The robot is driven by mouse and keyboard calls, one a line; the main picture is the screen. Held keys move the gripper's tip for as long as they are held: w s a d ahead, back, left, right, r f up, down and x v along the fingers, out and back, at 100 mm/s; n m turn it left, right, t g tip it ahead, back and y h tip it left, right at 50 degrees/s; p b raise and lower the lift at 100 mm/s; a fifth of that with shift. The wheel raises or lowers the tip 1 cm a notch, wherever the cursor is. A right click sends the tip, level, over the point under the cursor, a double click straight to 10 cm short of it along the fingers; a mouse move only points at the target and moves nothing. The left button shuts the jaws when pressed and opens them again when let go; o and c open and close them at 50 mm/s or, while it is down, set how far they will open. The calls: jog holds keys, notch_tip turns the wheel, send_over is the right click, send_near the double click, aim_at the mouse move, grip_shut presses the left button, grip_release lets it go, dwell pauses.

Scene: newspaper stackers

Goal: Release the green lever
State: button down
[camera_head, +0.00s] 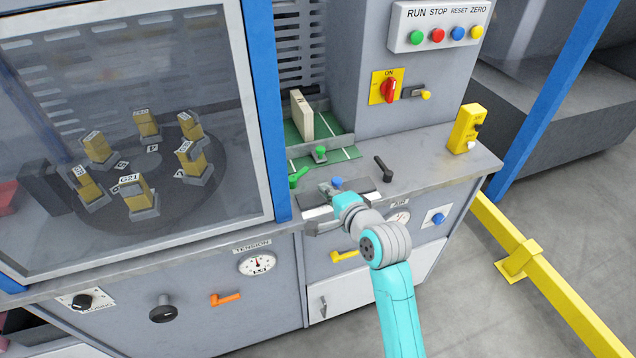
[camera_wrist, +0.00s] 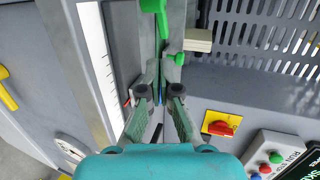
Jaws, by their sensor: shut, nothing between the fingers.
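The green lever (camera_head: 297,177) stands at the left end of the narrow ledge, beside the green bed. It also shows at the top of the wrist view (camera_wrist: 155,14), beyond my fingertips. My gripper (camera_head: 326,189) is low over the ledge, to the right of the lever and apart from it. In the wrist view my gripper (camera_wrist: 160,84) has its fingers close together with nothing seen between them. A smaller green knob (camera_head: 320,155) sits on the bed behind the lever and also shows in the wrist view (camera_wrist: 175,59).
A blue knob (camera_head: 337,183) is close to my gripper, and a black handle (camera_head: 383,168) lies to the right. A pale block (camera_head: 302,115) stands on the bed. The glazed turntable enclosure (camera_head: 130,130) and blue post (camera_head: 266,110) bound the left side.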

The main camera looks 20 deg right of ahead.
jog(key=shift+v, duration=1.95)
